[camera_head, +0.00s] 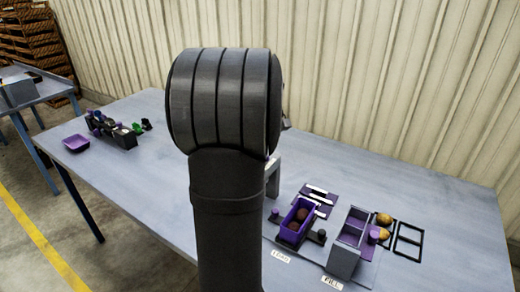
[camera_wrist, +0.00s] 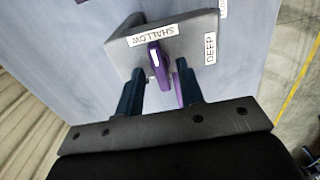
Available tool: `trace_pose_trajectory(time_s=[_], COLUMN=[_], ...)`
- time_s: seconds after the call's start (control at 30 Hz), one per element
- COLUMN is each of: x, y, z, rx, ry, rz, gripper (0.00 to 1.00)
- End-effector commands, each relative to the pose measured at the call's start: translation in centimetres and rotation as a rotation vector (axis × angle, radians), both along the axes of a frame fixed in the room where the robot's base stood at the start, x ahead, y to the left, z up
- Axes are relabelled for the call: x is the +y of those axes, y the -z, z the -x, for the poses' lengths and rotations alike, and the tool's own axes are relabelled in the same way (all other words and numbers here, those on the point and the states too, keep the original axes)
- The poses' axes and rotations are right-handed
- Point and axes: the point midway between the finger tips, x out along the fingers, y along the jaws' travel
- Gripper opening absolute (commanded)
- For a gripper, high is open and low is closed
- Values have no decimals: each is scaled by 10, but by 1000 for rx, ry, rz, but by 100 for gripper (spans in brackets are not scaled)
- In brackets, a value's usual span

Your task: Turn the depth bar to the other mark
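In the wrist view, a purple depth bar (camera_wrist: 158,68) with a small white stripe sits on a grey block (camera_wrist: 204,30). The block has a white SHALLOW label (camera_wrist: 153,36) and a white DEEP label (camera_wrist: 210,48). The bar's striped end lies close to the SHALLOW label. My gripper (camera_wrist: 158,78) is open, its two dark blue fingers on either side of the bar with gaps visible. Another purple part shows beside the right finger, partly hidden. In the head view my arm hides the gripper, the bar and most of the block.
In the head view, a purple bin (camera_head: 290,234) holding a dark round item and a grey-purple box (camera_head: 343,262) stand at right, with potatoes (camera_head: 384,219) near black frames (camera_head: 408,241). A purple tray (camera_head: 76,143) and small containers (camera_head: 124,138) are at left. The table (camera_head: 130,190) is clear between.

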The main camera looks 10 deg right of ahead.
Motion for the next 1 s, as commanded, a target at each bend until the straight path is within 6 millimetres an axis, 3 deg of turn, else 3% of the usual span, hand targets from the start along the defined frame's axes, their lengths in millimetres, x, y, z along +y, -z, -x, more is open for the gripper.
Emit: trace_pose_trajectory(time_s=[0.37,0.53,1.0], x=[0,0,0], y=[5,5,5], z=[0,0,0], rx=[0,0,1], ry=[0,0,77], rz=[0,0,-1], gripper=[33,0,0])
